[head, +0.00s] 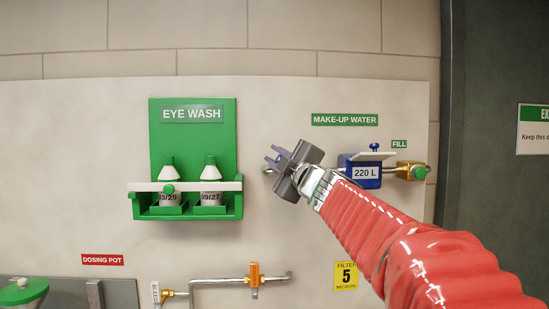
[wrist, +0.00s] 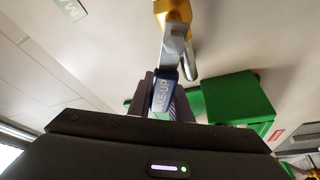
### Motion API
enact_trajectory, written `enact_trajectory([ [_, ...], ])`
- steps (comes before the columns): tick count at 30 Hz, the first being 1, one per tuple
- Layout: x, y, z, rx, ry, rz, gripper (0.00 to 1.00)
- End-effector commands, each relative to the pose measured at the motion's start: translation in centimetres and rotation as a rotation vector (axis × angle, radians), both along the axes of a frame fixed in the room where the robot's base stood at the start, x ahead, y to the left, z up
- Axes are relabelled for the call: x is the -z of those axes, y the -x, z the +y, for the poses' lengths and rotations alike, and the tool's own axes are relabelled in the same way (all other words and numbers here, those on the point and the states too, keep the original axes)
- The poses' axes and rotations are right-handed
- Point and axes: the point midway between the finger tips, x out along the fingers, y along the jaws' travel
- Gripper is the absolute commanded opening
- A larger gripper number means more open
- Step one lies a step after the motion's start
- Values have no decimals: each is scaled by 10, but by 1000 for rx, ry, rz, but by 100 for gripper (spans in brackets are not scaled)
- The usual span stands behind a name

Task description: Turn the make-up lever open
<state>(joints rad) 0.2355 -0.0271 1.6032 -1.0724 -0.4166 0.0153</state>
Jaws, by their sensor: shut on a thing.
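The make-up lever (wrist: 165,92) shows in the wrist view as a grey metal handle with a blue grip marked MAKE-UP. It runs from a brass valve (wrist: 173,12) at the top down between my fingers. My gripper (wrist: 163,106) is shut on the blue grip. In the head view my gripper (head: 277,158) is at the wall, left of the blue 220 L meter (head: 366,173) and below the MAKE-UP WATER sign (head: 344,120).
The green eye wash station (head: 190,130) with two bottles is close on the left. A brass fitting (head: 405,170) under the FILL sign is right of the meter. Lower pipework with an orange valve (head: 254,274) runs below. The wall between is clear.

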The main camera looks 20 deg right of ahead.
Motion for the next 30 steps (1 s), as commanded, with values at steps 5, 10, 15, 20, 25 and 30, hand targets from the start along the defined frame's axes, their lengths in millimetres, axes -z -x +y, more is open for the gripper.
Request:
enact_trajectory([
  [5,1,-1,1,-2,-1,2,26],
  [10,1,-1,1,-2,-1,2,37],
  [15,1,-1,1,-2,-1,2,37],
  [20,1,2,0,-1,-1,1,37],
  [25,3,14,-2,1,-1,1,37],
  [30,7,33,-5,1,-1,1,37],
])
